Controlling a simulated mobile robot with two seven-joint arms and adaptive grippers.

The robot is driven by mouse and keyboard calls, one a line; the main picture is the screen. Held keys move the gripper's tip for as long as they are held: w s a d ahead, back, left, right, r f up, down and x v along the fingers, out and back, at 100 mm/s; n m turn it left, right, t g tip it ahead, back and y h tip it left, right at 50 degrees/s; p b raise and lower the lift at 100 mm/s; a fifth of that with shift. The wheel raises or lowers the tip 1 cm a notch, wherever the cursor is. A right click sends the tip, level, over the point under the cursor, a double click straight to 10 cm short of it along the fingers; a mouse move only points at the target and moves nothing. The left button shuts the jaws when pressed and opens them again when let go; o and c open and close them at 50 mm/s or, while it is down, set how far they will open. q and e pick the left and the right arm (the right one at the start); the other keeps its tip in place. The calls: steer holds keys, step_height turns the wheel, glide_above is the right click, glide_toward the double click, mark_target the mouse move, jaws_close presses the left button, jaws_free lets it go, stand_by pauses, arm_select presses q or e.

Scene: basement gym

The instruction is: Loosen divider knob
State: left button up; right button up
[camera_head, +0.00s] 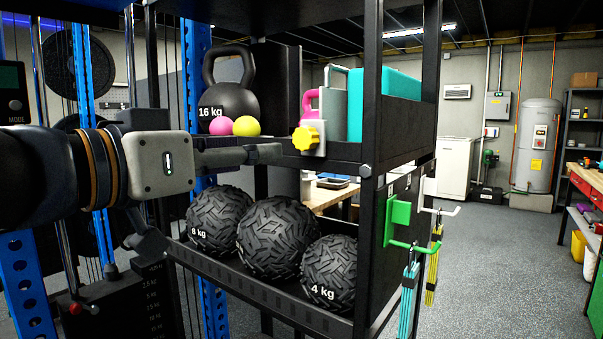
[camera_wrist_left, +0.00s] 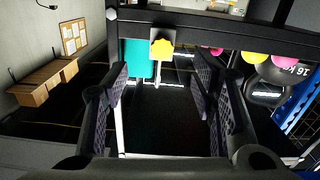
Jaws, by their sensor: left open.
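The yellow lobed divider knob (camera_head: 306,138) sits on a light grey bracket at the front edge of the upper shelf. It also shows in the left wrist view (camera_wrist_left: 162,49), high in the picture and beyond the gap between my fingers. A grey divider panel (camera_head: 335,108) stands behind the bracket, beside a teal box (camera_head: 398,96). My left gripper (camera_head: 272,153) points right in front of the shelf, a little left of the knob and slightly lower. Its fingers are apart and empty in the left wrist view (camera_wrist_left: 157,85). I see no contact with the knob. My right gripper is out of view.
A 16 kg kettlebell (camera_head: 232,92), a pink ball (camera_head: 221,127) and a yellow ball (camera_head: 247,126) stand left of the knob. Several black balls (camera_head: 277,236) fill the lower shelf. A black post (camera_head: 373,85) rises right of the knob.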

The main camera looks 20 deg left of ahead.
mark_target(301, 138)
arm_select(q)
steer(key=x, duration=0.3)
steer(key=r+x, duration=0.1)
steer(key=x, duration=0.6)
steer(key=shift+w+r, duration=0.2)
steer(key=shift+w, duration=0.25)
steer(key=c, duration=1.1)
steer(key=shift+c, duration=0.2)
